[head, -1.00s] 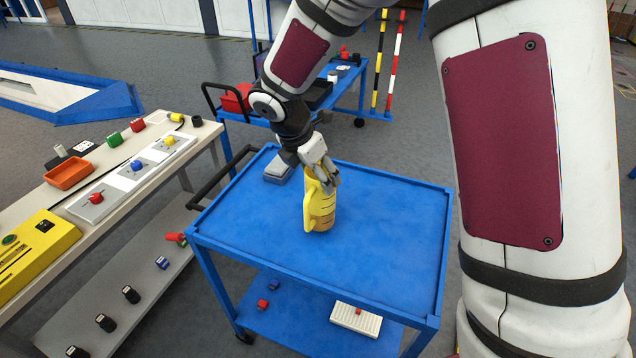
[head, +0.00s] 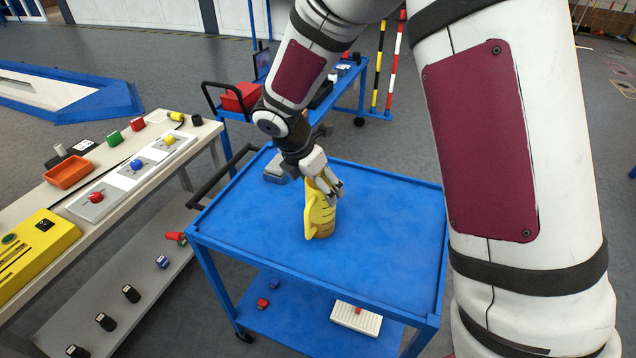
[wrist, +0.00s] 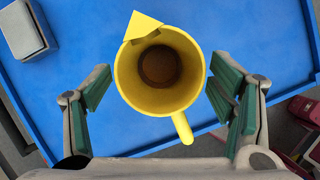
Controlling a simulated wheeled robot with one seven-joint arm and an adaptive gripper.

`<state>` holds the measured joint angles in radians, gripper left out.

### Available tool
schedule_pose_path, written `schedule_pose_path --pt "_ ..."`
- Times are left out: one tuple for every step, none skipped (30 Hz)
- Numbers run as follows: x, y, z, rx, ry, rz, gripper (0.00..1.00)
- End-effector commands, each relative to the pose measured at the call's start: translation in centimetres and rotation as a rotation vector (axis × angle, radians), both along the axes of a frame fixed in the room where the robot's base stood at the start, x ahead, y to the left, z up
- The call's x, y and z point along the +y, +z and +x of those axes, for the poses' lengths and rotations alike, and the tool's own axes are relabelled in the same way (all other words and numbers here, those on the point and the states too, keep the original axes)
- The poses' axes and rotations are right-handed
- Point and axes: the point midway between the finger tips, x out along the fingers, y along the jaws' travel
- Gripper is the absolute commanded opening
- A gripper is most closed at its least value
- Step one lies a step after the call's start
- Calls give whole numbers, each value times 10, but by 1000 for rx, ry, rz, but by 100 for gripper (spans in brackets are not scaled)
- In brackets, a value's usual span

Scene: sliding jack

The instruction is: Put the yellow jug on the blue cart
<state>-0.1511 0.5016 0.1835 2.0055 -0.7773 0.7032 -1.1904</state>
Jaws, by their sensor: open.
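The yellow jug (head: 319,215) stands upright on the top of the blue cart (head: 385,240), near its middle. My gripper (head: 328,190) is just above and beside the jug's upper part. In the wrist view the jug (wrist: 122,75) shows from above, with its open mouth, its spout at the top and its handle at the lower right. My gripper (wrist: 165,105) is open, with a green-padded finger on each side of the jug and a visible gap to each. The inside of the jug is dark at the bottom, and I cannot tell if it holds anything.
A grey box (head: 275,170) lies on the cart's back left corner. The rest of the cart top is clear. A workbench (head: 125,200) with several knobs and a yellow box (head: 35,250) stands left. Another blue cart (head: 350,95) stands behind.

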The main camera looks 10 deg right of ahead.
Motion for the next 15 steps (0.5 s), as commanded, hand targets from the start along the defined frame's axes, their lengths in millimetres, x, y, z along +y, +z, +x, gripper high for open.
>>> schedule_pose_path --pt "0 1 0 0 0 0 77" --pt "0 3 0 -1 -1 1 77" --pt "1 6 0 -2 1 1 77" --pt "2 8 0 -2 1 1 77" --pt "3 12 -1 -4 1 1 77" --pt "5 17 -2 -5 1 0 77" --pt "6 21 -3 -5 1 0 77" --pt "8 27 -4 -5 0 2 77" --pt "11 34 -5 -6 1 1 77" --pt "13 40 -6 -6 1 1 77" --pt "15 46 -8 -6 0 3 77" --pt "18 54 -9 -6 0 2 77" --pt "20 60 -11 -6 1 1 77" --pt "22 66 -12 -5 1 2 77" --pt "25 73 -14 -5 1 2 77"
